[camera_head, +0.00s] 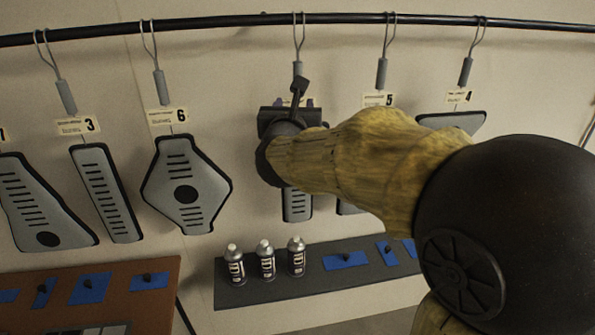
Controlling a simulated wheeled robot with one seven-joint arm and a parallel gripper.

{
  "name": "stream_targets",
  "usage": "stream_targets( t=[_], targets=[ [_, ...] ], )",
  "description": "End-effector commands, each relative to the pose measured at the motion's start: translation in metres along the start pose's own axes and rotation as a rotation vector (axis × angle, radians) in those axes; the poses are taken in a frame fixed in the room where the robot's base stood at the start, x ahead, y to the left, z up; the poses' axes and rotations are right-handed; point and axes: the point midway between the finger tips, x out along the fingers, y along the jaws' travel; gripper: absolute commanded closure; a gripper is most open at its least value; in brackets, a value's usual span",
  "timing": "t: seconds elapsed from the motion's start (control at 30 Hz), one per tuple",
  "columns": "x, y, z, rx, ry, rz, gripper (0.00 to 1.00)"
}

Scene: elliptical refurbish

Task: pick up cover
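Several grey covers with black rims and slots hang on the wall under a black rail. The one behind my gripper (294,103) shows only its lower part, a narrow slotted grey cover (297,206). My gripper is at the upper end of this cover, near its hook. The wrist and the mottled yellow-brown arm hide the fingers and the cover's upper part, so I cannot tell whether the gripper touches or holds it. Other covers hang to the left: a wide one under tag 6 (186,170), a narrow one under tag 3 (104,185) and a larger one (35,195) at the far left.
The black rail (220,22) carries several wire hooks with grey handles. Below, a dark shelf (315,285) holds three spray cans (265,262) and blue pieces (345,261). A brown board (155,310) with blue pieces is at lower left. My arm hides covers at right.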

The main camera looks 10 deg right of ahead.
Motion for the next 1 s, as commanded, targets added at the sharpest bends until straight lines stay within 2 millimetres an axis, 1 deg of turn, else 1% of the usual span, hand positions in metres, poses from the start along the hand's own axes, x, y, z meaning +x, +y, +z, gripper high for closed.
stream_targets(
  t=[0.8, 0.9, 1.0],
  targets=[
    [0.104, 0.000, 0.004, 0.000, 0.004, 0.000, 0.54],
    [0.114, 0.001, 0.003, 0.000, 0.003, 0.001, 0.54],
    [0.118, 0.001, 0.001, -0.001, 0.002, 0.001, 0.54]
  ],
)
